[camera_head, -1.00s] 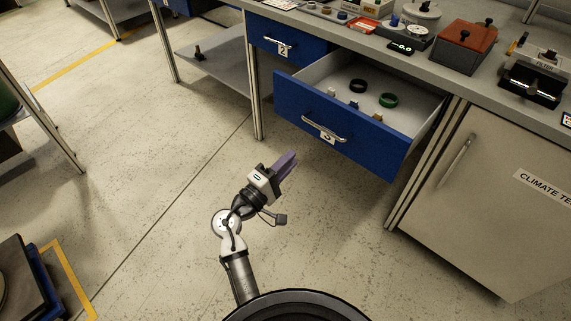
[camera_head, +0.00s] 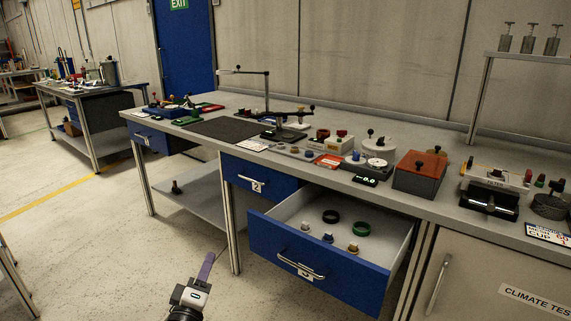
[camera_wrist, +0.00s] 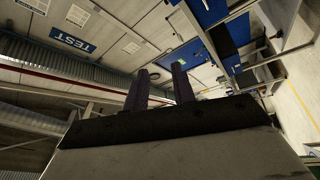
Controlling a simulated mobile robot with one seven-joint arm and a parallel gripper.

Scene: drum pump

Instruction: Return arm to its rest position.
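My arm reaches up from the bottom edge of the head view. My gripper (camera_head: 207,266) is in front of the bench, left of the open drawer and apart from it. Its purple-grey fingers point up in the picture. In the wrist view the two fingers (camera_wrist: 160,88) stand apart with an empty gap between them. The rest of my arm is below the head view's edge.
The blue drawer (camera_head: 318,264) stands pulled out, with a black ring (camera_head: 331,216), a green ring (camera_head: 362,229) and several small pieces inside. The workbench (camera_head: 245,108) carries a red box (camera_head: 420,173) and instruments. The floor (camera_head: 85,255) at left is clear.

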